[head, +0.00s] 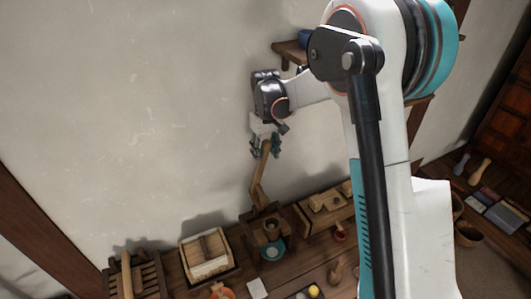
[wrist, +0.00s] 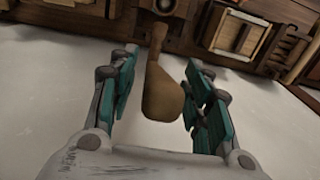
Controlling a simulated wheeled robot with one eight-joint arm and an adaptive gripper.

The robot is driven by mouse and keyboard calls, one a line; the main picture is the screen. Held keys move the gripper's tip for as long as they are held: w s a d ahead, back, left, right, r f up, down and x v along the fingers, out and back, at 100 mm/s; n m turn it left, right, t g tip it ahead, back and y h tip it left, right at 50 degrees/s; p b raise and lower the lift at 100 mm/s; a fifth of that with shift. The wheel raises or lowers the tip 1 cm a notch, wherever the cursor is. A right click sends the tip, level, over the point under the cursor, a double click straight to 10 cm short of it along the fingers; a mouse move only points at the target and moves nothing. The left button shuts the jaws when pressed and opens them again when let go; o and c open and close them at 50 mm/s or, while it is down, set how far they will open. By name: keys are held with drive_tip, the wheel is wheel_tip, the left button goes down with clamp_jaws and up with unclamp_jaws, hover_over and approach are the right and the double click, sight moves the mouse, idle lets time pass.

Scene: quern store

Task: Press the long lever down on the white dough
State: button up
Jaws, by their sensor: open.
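The long wooden lever (head: 259,185) stands steeply raised from a dark wooden press (head: 268,226) on the counter by the wall. My gripper (head: 266,148) is at the lever's upper end, with its teal fingers pointing down. In the wrist view, the lever's broad end (wrist: 162,97) lies between the open fingers of my gripper (wrist: 163,62), with gaps visible on both sides. A teal round dish (head: 272,249) is at the foot of the press. I cannot make out the white dough in either view.
On the wooden counter, a box with a pale block (head: 206,256) and a slatted wooden rack (head: 140,279) are left of the press. A wooden tray (head: 324,209) is on its right. A wall shelf (head: 287,51) is above, near my arm.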

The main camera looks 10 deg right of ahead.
drive_tip(key=shift+f, duration=0.45)
clamp_jaws()
drive_tip(key=s+d+f+t+b, duration=0.1)
drive_tip(key=s+f+t+b, duration=0.2)
drive_tip(key=s, duration=0.4)
drive_tip(key=s+d+f+t+y+b, duration=0.1)
drive_tip(key=s+d+f+t+b, duration=0.1)
drive_tip(key=s+f+b, duration=0.4)
drive_tip(key=s+d+f+t+b, duration=0.1)
drive_tip(key=s+f+t+b, duration=0.2)
drive_tip(key=s+b, duration=0.4)
drive_tip(key=shift+s+d+f+t+y+b, duration=0.35)
drive_tip(key=shift+s+f, duration=0.4)
drive_tip(key=shift+s, duration=1)
